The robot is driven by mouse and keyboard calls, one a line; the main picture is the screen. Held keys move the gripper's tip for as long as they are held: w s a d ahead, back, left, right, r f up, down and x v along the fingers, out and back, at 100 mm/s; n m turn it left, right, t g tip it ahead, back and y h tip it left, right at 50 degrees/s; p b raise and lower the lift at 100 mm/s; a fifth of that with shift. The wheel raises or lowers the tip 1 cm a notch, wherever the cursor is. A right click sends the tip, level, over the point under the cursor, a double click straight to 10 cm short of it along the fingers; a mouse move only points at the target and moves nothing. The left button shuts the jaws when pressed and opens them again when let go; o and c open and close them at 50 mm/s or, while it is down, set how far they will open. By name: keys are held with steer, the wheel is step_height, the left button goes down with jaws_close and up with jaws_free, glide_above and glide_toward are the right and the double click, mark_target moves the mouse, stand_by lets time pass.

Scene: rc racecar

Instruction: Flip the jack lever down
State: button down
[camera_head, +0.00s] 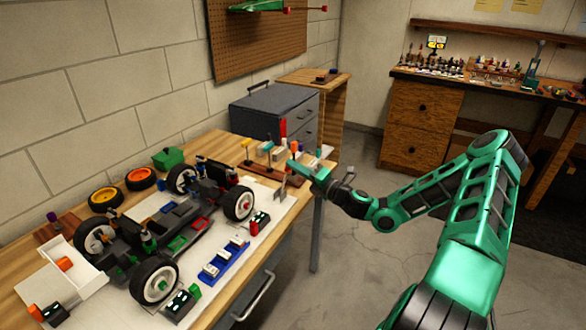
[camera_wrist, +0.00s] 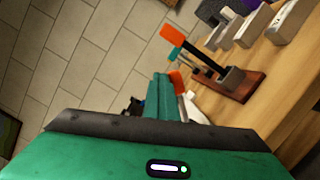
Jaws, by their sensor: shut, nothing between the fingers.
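The black-framed RC car (camera_head: 165,225) sits on the light mat with its white-rimmed wheels on. I cannot tell for certain which part is the jack lever; a small grey upright piece (camera_head: 280,189) stands at the mat's right edge, just below and left of my gripper. My gripper (camera_head: 297,172) is shut and empty, reaching in from the right over the bench's right part. In the wrist view its green fingers (camera_wrist: 160,98) are together, with a red-orange tip (camera_wrist: 177,77) and a white piece (camera_wrist: 193,106) close beside or behind them. Contact cannot be told.
A wooden tool stand (camera_wrist: 240,87) with upright coloured-handled tools is close to my gripper. A grey drawer cabinet (camera_head: 270,112) stands behind. The floor at right is free.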

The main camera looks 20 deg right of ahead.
steer(key=s+d+r, duration=0.1)
steer(key=s+r, duration=0.3)
steer(key=s, duration=0.6)
steer(key=shift+s+d, duration=0.35)
steer(key=shift+d, duration=0.05)
